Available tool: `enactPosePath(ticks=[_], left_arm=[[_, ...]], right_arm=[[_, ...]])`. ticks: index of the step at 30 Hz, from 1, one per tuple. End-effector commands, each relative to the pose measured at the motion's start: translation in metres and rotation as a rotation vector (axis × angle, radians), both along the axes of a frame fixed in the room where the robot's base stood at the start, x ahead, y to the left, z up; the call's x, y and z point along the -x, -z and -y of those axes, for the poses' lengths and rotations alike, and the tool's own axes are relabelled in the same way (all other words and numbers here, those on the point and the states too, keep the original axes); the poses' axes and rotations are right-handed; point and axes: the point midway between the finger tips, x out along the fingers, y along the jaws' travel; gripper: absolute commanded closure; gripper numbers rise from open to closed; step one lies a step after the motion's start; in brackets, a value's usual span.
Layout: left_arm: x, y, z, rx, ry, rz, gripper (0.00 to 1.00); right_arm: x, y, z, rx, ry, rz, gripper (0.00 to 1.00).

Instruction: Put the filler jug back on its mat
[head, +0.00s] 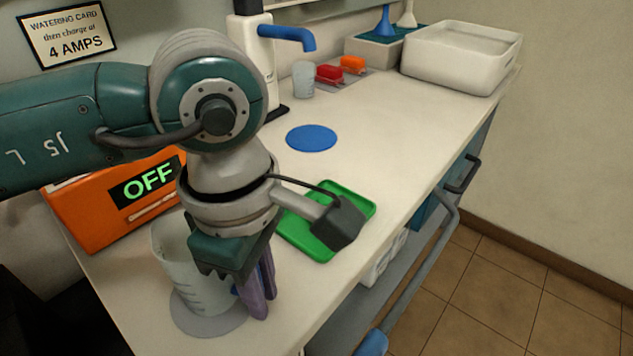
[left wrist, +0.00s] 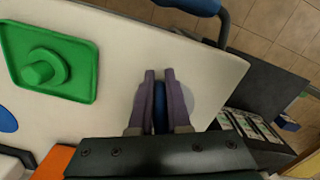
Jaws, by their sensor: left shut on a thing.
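The filler jug (head: 195,270) is a translucent, upright jug with marks on its side, at the near left of the bench in the head view. It is over a round grey mat (head: 218,328); I cannot tell whether its base touches the mat. My left gripper (head: 258,300) points down at the jug's right side. It is shut on the jug's blue handle, which shows between the purple fingers (left wrist: 160,108) in the left wrist view. Part of the mat (left wrist: 205,100) shows there too, while the jug's body is hidden. My right gripper is not in view.
A green tray (head: 365,203) and a round blue mat (head: 311,138) lie farther back on the bench. An orange box marked OFF (head: 85,215) stands at left. A cup (head: 303,78), red and orange items and a white basin (head: 460,62) stand at the back.

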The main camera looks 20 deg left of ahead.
Motion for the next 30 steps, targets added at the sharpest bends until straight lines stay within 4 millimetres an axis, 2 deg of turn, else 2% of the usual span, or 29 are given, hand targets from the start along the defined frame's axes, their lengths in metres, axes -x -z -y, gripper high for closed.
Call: enactPosePath(ticks=[5, 6, 15, 23, 26, 30], left_arm=[[0.000, 0.004, 0.000, 0.000, 0.000, 0.000, 1.00], [0.000, 0.003, 0.000, 0.000, 0.000, 0.000, 0.81], [0.000, 0.003, 0.000, 0.000, 0.000, 0.000, 0.50], [0.000, 0.002, 0.000, 0.000, 0.000, 0.000, 0.50], [-0.001, -0.008, -0.001, 0.001, 0.000, 0.003, 0.50], [-0.002, -0.035, -0.001, 0.001, 0.001, 0.006, 0.50]], right_arm=[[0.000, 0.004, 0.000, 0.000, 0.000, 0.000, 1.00], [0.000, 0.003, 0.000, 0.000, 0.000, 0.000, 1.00], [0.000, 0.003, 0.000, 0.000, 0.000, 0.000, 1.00], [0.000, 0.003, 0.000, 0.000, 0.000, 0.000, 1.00], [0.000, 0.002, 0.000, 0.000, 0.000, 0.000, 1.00], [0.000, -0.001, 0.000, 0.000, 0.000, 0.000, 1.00]])
